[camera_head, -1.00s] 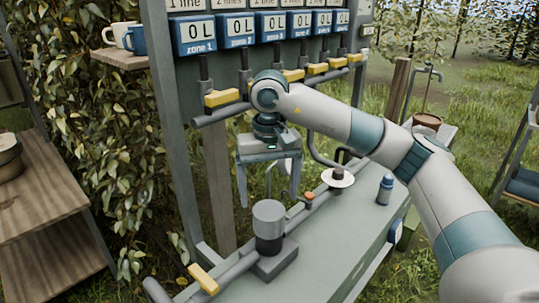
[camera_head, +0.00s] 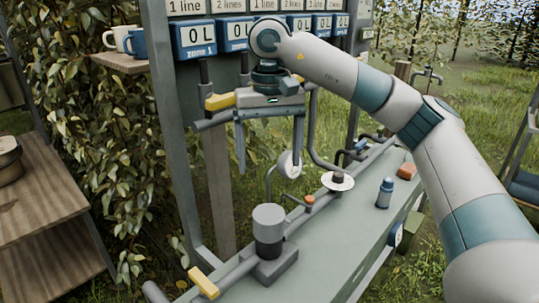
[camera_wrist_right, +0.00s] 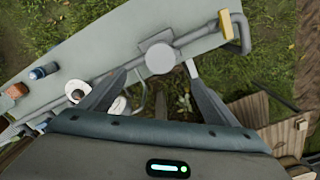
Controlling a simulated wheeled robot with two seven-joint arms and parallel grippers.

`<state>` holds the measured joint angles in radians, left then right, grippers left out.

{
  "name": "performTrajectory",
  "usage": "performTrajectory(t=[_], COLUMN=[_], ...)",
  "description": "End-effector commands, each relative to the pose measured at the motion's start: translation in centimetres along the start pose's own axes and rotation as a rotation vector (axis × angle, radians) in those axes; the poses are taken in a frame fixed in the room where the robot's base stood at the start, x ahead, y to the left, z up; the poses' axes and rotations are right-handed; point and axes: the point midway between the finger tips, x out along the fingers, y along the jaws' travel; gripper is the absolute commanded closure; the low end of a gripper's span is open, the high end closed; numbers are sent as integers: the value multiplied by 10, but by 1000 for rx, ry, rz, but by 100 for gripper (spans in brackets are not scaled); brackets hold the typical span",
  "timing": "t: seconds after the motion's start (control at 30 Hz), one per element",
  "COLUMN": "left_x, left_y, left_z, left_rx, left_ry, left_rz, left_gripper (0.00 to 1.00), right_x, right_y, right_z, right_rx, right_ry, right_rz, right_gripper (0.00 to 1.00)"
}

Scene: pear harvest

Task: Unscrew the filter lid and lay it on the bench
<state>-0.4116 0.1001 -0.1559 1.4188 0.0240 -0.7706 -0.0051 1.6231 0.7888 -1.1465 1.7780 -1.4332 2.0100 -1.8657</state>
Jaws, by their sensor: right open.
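The filter (camera_head: 268,243) stands upright on the bench (camera_head: 335,255), on the pipe line at the near left. It has a dark body and a light grey cylindrical lid (camera_head: 269,215) on top. In the right wrist view the lid (camera_wrist_right: 159,57) is a round grey disc just beyond the fingertips, roughly between them. My right gripper (camera_head: 269,170) is open and empty, pointing down, with its fingers above the lid and apart from it. My left gripper is in neither view.
A small blue bottle (camera_head: 385,193), a white disc with a dark knob (camera_head: 337,181) and an orange-brown block (camera_head: 406,170) are on the bench. A yellow-handled valve (camera_head: 204,281) is left of the filter. The bench's middle front is clear. Zone panels (camera_head: 194,40) rise behind.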

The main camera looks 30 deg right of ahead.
Motion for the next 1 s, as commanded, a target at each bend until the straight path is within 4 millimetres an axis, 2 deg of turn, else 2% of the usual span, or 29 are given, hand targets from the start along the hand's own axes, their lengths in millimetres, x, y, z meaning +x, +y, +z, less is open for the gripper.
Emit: performTrajectory(t=[0.17, 0.27, 0.47, 0.57, 0.7, 1.0], left_x=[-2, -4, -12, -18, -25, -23], left_y=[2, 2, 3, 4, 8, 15], left_z=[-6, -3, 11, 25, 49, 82], left_rx=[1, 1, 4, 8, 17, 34], left_ry=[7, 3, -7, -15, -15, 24], left_rz=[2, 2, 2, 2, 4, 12], left_gripper=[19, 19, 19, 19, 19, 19], right_x=[0, -4, -24, -38, -45, -8], right_y=[0, 0, -1, -1, -3, -4], right_z=[0, 0, -1, -2, -3, -2], right_rx=[1, 10, 78, 149, 365, 954], right_ry=[0, 0, 0, -2, -6, -6], right_rz=[0, 0, 0, 2, 5, 7], right_gripper=[19, 19, 19, 19, 19, 19])
